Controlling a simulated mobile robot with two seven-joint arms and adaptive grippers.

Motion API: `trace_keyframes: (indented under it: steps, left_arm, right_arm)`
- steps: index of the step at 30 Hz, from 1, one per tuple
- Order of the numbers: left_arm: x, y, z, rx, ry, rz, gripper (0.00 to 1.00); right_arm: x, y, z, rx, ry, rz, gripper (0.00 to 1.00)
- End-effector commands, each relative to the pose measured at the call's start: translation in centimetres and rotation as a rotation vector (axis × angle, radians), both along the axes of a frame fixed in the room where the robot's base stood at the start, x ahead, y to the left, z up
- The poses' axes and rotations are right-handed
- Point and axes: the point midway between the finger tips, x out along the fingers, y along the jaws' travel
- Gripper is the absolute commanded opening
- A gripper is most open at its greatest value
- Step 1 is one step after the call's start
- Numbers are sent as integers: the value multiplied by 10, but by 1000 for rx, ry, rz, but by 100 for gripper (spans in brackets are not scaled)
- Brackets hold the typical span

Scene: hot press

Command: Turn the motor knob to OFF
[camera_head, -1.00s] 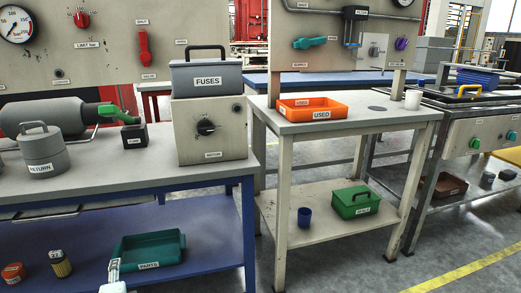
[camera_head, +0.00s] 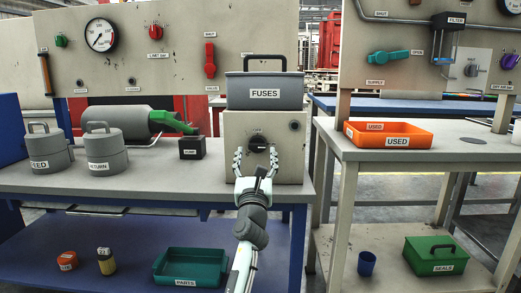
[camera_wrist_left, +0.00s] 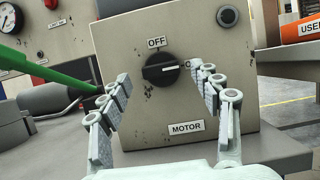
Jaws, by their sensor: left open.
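The black motor knob (camera_wrist_left: 160,70) sits on the front of a beige box (camera_head: 232,130). In the left wrist view an OFF label (camera_wrist_left: 157,42) is above the knob, and a partly hidden label is at its right. The white mark on the knob points right, towards that hidden label. A MOTOR label (camera_wrist_left: 186,127) is lower on the box. My left gripper (camera_head: 256,160) is open in front of the box; it also shows in the left wrist view (camera_wrist_left: 166,82). Its fingers stand left and right of the knob with visible gaps. My right gripper is not in view.
A grey FUSES case (camera_head: 265,93) stands on top of the box. A small black block (camera_head: 192,148) and a grey cylinder with a green handle (camera_head: 120,122) are at the left. An orange USED tray (camera_head: 390,133) is on the table at the right.

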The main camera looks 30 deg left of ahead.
Motion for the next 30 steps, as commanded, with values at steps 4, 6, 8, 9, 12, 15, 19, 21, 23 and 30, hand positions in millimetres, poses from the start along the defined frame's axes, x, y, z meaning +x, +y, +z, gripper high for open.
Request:
trace_keyframes:
  steps: [4,6,8,9,12,15,19,21,23,30]
  left_arm:
    - [15,9,8,-1,0,0,64]
    - [20,12,9,-2,0,-1,64]
    - [21,13,10,-2,0,-1,64]
    - [22,14,10,-2,0,-1,64]
    - [23,14,10,-3,1,-1,64]
    - [23,14,10,-3,1,-1,64]
    - [22,14,10,-3,1,-1,51]
    - [22,14,10,-3,1,-1,43]
    - [22,14,10,-3,1,-1,35]
    - [22,14,10,-3,0,-1,14]
  right_arm:
    - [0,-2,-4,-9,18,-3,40]
    - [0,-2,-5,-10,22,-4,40]
    - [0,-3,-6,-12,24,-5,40]
    - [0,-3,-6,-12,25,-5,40]
    - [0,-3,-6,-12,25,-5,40]
    - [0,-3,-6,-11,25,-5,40]
    - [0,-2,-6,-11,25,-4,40]
    - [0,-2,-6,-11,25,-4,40]
    - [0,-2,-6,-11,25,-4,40]
    - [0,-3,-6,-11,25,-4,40]
